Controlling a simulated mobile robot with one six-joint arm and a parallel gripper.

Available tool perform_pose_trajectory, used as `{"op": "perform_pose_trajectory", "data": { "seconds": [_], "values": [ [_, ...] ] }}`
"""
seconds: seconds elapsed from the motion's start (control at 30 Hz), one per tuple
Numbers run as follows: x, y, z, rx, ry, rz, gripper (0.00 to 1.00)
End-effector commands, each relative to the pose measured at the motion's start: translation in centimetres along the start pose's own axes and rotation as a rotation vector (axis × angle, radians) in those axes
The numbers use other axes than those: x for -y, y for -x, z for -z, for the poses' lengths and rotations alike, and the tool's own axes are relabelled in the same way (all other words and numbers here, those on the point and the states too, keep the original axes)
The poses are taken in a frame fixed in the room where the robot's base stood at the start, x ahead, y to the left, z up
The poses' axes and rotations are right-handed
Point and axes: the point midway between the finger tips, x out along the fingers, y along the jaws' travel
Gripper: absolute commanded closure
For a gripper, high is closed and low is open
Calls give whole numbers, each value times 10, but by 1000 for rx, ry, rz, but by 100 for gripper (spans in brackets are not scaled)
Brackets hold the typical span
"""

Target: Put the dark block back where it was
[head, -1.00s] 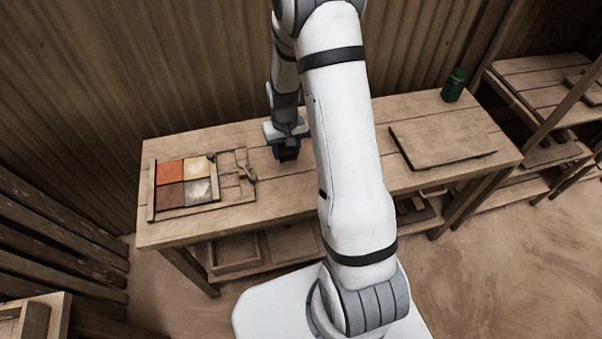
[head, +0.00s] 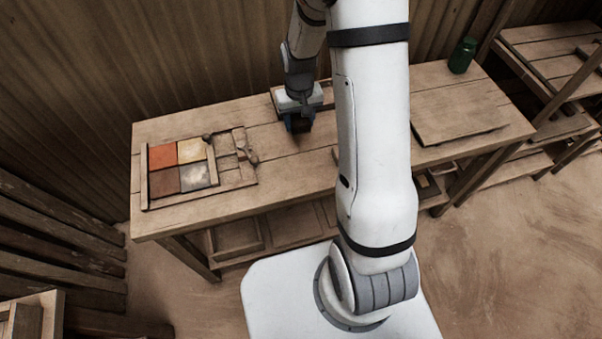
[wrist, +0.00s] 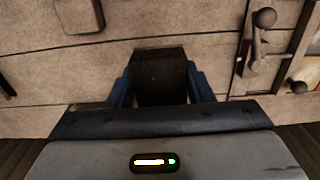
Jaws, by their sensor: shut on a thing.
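My gripper (head: 299,127) is above the workbench (head: 270,185), right of the tile press, with its blue fingers closed on the dark block (wrist: 160,75). The block shows between the fingers (wrist: 160,88) in the wrist view; in the head view it is a small dark shape under the gripper. The press (head: 238,177) is a wooden frame on the bench's left part holding orange, cream, dark brown and mottled grey tiles. Its knobbed lever shows at upper right in the wrist view (wrist: 257,45). I cannot tell how high the block is above the bench.
A flat wooden board (head: 455,110) lies on the bench's right side, and a green canister (head: 462,55) stands at its back right. A small wooden piece (wrist: 78,15) shows at upper left in the wrist view. Bare bench top lies between the press and my arm.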

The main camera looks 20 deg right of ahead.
Motion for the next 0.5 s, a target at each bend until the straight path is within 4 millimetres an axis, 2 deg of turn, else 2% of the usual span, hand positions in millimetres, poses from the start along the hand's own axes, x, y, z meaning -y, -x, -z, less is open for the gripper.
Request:
{"op": "perform_pose_trajectory", "data": {
  "seconds": [0.03, 0.3, 0.5],
  "values": [
    [0, -15, -6, -6, 0, 0, 74],
    [-1, -18, -41, -4, -2, 0, 74],
    [-1, -17, -56, 1, -2, 0, 74]
  ]
}}
